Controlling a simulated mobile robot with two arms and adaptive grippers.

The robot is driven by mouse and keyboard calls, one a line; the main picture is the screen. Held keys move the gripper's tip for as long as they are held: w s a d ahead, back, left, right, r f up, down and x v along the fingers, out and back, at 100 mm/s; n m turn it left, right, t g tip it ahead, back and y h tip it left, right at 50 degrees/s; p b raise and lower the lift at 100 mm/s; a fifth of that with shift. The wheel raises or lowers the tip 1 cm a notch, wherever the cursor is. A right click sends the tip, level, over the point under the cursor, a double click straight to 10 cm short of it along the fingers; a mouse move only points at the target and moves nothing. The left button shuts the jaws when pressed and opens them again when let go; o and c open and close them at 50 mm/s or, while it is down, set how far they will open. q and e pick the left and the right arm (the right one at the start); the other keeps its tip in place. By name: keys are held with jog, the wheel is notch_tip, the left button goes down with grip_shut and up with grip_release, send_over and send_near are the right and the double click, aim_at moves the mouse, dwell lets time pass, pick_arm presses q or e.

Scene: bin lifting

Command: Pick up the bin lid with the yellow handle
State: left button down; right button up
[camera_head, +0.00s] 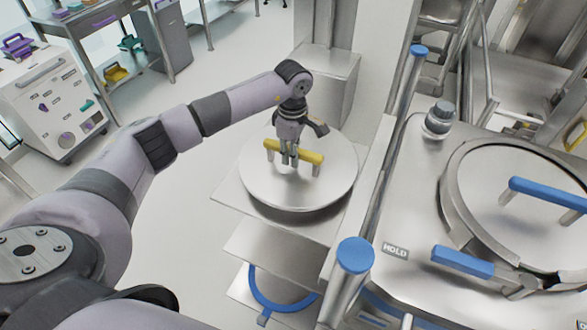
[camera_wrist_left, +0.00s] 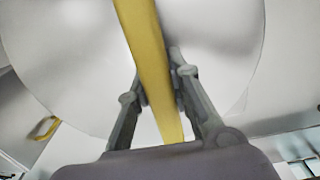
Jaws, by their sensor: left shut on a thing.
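The bin lid (camera_head: 318,190) is a round, light metal disc on a square metal shelf. Its yellow handle (camera_head: 308,155) is a bar standing across its top. My left gripper (camera_head: 289,160) reaches down from above and is shut on the yellow handle near its middle. In the left wrist view, the yellow handle (camera_wrist_left: 147,50) runs between the two fingers (camera_wrist_left: 160,90), with the pale lid (camera_wrist_left: 70,60) behind it. The lid appears to rest flat on the shelf, but I cannot tell whether there is a small gap. My right gripper is not in view.
To the right stands a metal unit with a round, blue-handled lid (camera_head: 515,215) and a "HOLD" label (camera_head: 395,250). A blue-capped post (camera_head: 355,256) stands close to the shelf (camera_head: 228,190). A white cabinet (camera_head: 45,95) is at the far left, with open floor between.

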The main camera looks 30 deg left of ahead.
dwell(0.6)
pick_arm(q)
jog(key=shift+w+r, duration=0.15)
jog(key=shift+r, duration=0.05)
jog(key=shift+r+p, duration=0.35)
jog(key=shift+p, duration=0.15)
notch_tip(320, 180, up, 20)
jog(key=b, duration=0.4)
jog(key=shift+f, duration=0.2)
